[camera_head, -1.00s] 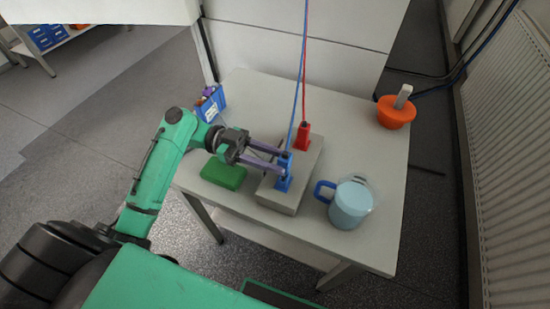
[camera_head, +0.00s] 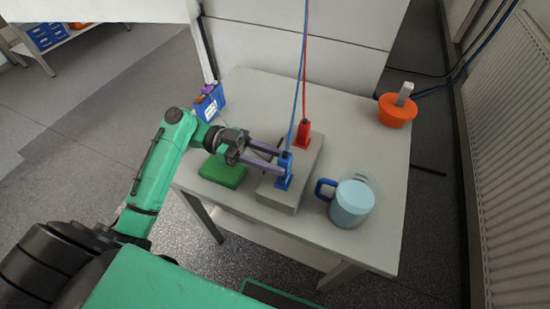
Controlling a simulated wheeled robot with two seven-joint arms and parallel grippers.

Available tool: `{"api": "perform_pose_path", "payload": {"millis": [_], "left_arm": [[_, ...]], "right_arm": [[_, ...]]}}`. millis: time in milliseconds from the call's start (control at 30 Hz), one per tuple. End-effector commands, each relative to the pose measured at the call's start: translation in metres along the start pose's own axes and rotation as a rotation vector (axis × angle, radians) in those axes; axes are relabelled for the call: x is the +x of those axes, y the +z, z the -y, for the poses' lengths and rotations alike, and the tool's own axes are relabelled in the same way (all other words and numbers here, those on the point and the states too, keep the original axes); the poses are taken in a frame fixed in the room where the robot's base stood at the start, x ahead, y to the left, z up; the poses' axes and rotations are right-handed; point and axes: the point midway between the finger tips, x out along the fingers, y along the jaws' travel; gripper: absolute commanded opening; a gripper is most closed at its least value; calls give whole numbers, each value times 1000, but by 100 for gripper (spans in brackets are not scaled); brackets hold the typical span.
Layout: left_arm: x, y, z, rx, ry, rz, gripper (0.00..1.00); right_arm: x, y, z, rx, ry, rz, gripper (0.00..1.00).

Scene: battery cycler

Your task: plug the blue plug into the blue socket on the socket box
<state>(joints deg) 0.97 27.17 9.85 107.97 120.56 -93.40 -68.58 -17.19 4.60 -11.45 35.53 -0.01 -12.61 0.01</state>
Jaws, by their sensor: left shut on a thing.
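The socket box (camera_head: 293,195) is a grey block on the table. The blue plug (camera_head: 285,162) hangs on a blue cable and stands upright at the near end of the box, directly over the blue socket (camera_head: 282,183). I cannot tell how deep it sits in the socket. The red plug (camera_head: 302,134) stands at the far end of the box on a red cable. My left gripper (camera_head: 281,165) reaches in from the left and is shut on the blue plug. My right gripper is not in view.
A green block (camera_head: 222,171) lies left of the box, below my left gripper. A light-blue mug (camera_head: 352,204) with a dark-blue handle stands right of the box. A blue bin (camera_head: 210,103) and an orange pot (camera_head: 396,111) are at the table's far corners. The table's (camera_head: 353,131) far middle is clear.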

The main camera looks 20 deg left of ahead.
Motion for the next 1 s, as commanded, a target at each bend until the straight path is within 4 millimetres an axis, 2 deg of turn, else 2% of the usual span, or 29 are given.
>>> {"api": "perform_pose_path", "payload": {"millis": [333, 733, 1000], "left_arm": [[0, 3, 0, -5, 1, -1, 0], [0, -11, 0, -2, 0, -1, 0], [0, -12, 0, -2, 0, -1, 0]], "right_arm": [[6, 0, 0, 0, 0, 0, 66], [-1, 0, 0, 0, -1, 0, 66], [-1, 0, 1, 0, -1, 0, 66]]}}
